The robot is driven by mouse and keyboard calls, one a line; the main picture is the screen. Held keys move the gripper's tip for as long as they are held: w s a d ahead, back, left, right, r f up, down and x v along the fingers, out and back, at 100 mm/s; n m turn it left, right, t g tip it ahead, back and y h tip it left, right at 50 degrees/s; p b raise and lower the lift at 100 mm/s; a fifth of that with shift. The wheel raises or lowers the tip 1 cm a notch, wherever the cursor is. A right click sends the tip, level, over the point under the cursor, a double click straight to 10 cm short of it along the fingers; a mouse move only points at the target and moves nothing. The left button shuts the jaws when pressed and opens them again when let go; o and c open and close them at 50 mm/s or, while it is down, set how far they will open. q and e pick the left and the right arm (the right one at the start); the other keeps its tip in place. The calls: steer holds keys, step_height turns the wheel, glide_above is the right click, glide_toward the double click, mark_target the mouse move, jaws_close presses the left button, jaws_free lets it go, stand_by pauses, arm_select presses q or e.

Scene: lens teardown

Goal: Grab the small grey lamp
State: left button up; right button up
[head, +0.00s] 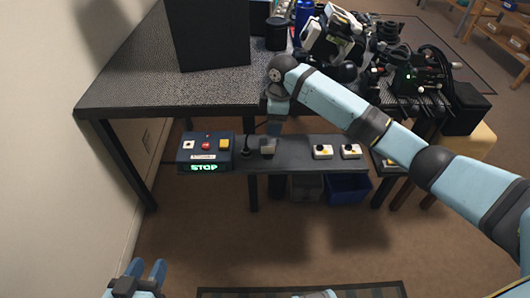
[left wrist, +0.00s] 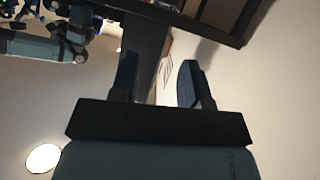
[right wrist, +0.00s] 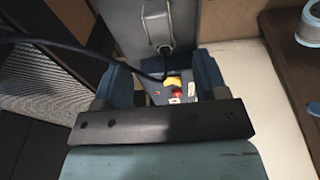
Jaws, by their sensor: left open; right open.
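The small grey lamp appears to be the grey block (head: 267,146) on the low shelf, right of a small black round piece, with a thin dark curved line above. My right gripper (head: 273,126) is open and points down just above it. The right wrist view shows a grey boxy piece (right wrist: 145,40) close beyond the open fingers, with a black curved cable or neck (right wrist: 70,45) passing between them. I cannot tell whether anything touches. My left gripper (head: 146,270) is open and empty at the lower left, far from the lamp; its fingers also show in the left wrist view (left wrist: 160,82).
A blue control box (head: 206,151) reading STOP sits left of the lamp. Two white button boxes (head: 323,152) (head: 351,151) sit to its right. The dark table (head: 150,85) overhangs behind, with a black panel (head: 207,35) and crowded equipment. A blue bin (head: 347,188) is below the shelf.

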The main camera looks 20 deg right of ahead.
mark_target(268, 141)
steer(key=f, duration=0.1)
steer(key=f+b, duration=0.1)
steer(key=f, duration=0.3)
steer(key=shift+w+a+f, duration=0.15)
steer(key=shift+a, duration=0.2)
steer(key=f, duration=0.1)
steer(key=f+b, duration=0.2)
steer(key=shift+w+a+f, duration=0.15)
steer(key=shift+a+f, duration=0.15)
steer(key=shift+f, duration=0.45)
arm_select(q)
step_height(268, 141, up, 7)
steer(key=w+d+t+h, duration=0.1)
steer(key=d+t+h, duration=0.1)
steer(key=t, duration=0.1)
steer(key=shift+w+d+f, duration=0.15)
steer(key=shift+d, duration=0.25)
arm_select(e)
steer(key=shift+r, duration=0.1)
steer(key=c, duration=1.1)
